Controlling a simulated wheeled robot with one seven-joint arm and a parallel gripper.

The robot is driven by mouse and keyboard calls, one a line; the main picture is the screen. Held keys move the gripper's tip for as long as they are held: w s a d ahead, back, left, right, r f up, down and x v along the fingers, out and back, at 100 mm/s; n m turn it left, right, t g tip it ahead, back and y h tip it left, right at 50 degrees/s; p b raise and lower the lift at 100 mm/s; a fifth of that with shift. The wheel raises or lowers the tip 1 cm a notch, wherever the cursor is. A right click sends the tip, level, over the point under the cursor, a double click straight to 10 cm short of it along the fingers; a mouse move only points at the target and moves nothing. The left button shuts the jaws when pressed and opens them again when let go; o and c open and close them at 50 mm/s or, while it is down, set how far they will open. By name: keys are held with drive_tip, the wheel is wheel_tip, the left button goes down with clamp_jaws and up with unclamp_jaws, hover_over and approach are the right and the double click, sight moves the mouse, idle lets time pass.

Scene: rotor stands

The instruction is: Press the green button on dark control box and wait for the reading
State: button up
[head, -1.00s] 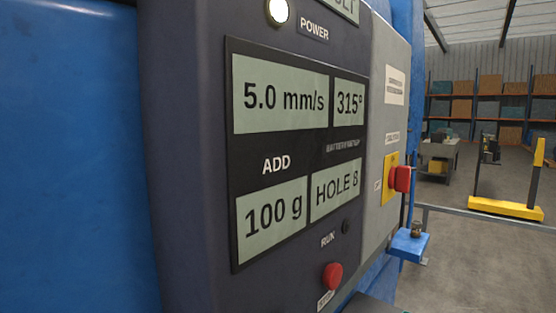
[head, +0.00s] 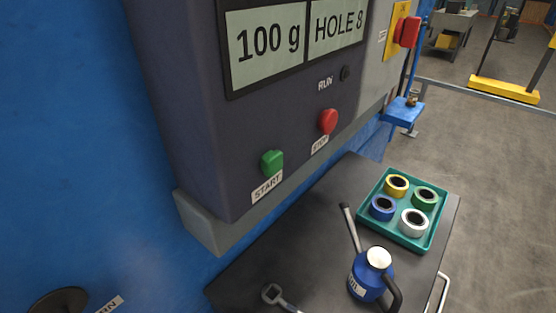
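The dark control box (head: 215,130) fills the upper middle of the head view, on a blue machine body. Its green button (head: 272,162), labelled START, sits low on the front face. A red button (head: 327,121), labelled STOP, is up and to the right of it. The small RUN lamp (head: 345,73) looks dark. The display (head: 268,41) reads "100 g" and "HOLE 8"; the upper part of the box is out of the picture. My gripper is not in view, and nothing touches the green button.
Below the box stands a dark table (head: 320,225). On it are a teal tray (head: 400,239) with several tape rolls, a blue bottle-like container (head: 368,278) and a wrench (head: 275,296). A red switch (head: 407,31) is on the grey side panel. Open floor lies right.

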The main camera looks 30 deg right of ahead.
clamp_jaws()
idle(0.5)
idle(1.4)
